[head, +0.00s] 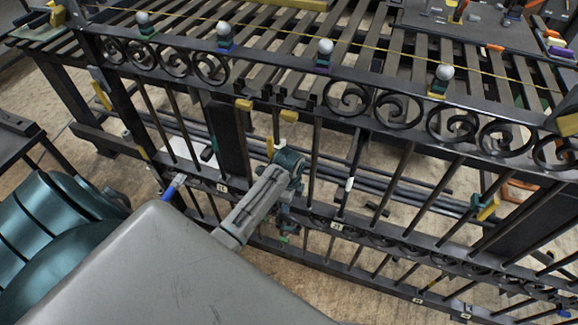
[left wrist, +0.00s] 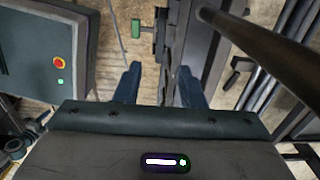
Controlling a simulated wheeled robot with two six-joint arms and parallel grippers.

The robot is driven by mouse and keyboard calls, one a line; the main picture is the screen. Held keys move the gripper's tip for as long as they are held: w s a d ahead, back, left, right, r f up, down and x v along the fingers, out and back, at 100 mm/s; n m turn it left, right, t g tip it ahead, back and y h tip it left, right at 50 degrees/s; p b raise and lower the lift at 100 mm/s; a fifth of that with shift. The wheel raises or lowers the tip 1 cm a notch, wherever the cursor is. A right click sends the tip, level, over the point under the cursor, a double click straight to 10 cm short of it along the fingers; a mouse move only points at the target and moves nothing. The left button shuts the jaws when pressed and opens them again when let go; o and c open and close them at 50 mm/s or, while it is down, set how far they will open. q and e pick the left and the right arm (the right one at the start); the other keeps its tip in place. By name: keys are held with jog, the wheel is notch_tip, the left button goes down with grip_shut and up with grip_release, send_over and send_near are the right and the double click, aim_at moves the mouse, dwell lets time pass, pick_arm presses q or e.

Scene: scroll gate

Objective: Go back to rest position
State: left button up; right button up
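My left arm reaches forward in the head view to my teal left gripper (head: 288,218), which points down at the front of a dark iron gate (head: 348,225). A gate bar (left wrist: 196,45) runs close on the right side. My right gripper is in neither view.
A scrollwork top rail (head: 290,85) with silver balls (head: 325,46) runs across the gate. A slatted table (head: 300,50) lies behind it. A blue-tipped handle (head: 172,187) sticks out left of my arm. A green block (left wrist: 135,28) shows ahead in the left wrist view.

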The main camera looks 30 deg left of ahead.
pick_arm(q)
jog(key=shift+r, duration=0.2)
dwell(0.4)
jog(key=s+d+r+n+t, duration=0.2)
jog(key=s+r+n, duration=0.5)
jog(key=s, duration=0.5)
jog(key=s+d+r+n+t, duration=0.2)
jog(key=s+r+n, duration=0.45)
jog(key=s, duration=0.55)
notch_tip(320, 180, down, 29)
jog(key=a+n+g+y, duration=0.1)
jog(key=a+g, duration=0.1)
jog(key=a, duration=0.1)
jog(key=s+a+f, duration=0.1)
jog(key=s+f, duration=1.6)
jog(key=f, duration=0.3)
jog(key=shift+f+g, duration=0.2)
jog(key=shift+g, duration=0.1)
